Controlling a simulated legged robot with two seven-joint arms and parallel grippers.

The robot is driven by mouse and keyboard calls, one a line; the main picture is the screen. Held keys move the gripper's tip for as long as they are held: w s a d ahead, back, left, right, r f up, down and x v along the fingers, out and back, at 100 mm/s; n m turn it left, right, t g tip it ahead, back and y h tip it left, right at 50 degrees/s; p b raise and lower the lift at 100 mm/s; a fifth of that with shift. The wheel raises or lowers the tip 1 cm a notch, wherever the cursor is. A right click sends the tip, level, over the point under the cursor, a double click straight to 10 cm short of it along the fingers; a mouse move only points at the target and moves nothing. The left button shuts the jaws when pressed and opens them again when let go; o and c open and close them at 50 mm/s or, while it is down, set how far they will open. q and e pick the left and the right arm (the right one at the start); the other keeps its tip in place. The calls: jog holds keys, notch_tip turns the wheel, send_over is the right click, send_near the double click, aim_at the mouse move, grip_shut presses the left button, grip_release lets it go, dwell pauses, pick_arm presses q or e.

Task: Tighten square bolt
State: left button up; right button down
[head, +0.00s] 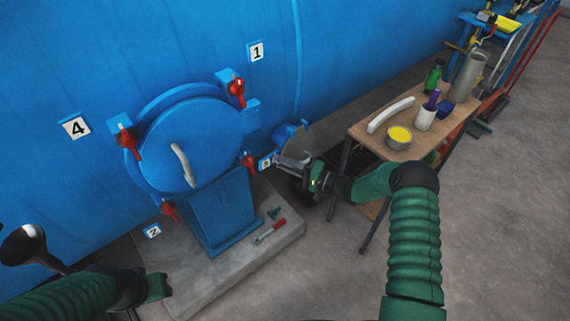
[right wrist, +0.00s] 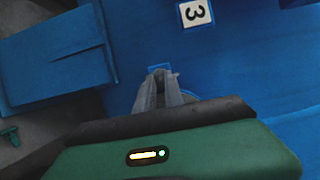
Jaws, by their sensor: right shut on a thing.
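My right gripper (head: 284,161) reaches in from the right, just right of label 3, by the blue autoclave. It also shows in the right wrist view (right wrist: 160,88), with its grey fingers close together. They are shut on a small blue piece at the blue wall, which I take to be the square bolt (right wrist: 158,70). Only a little of it shows past the fingertips. In the head view the fingers and arm hide it. My left gripper (head: 156,287) is low at the left, away from the bolt; its fingers are not clear.
The round autoclave door (head: 195,145) has several red-handled clamps (head: 237,90). A wooden table (head: 375,130) at the right holds a yellow-filled bowl (head: 399,137) and bottles. A red-handled tool (head: 270,230) lies on the concrete slab (head: 230,265). The right-hand floor is clear.

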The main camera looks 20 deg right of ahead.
jog(key=shift+d+f, duration=0.1)
jog(key=shift+f, duration=0.05)
jog(key=c, duration=1.7)
grip_release()
jog(key=shift+o, duration=1.3)
jog(key=shift+w, duration=0.15)
jog(key=v, duration=1.7)
jog(key=shift+f, duration=0.1)
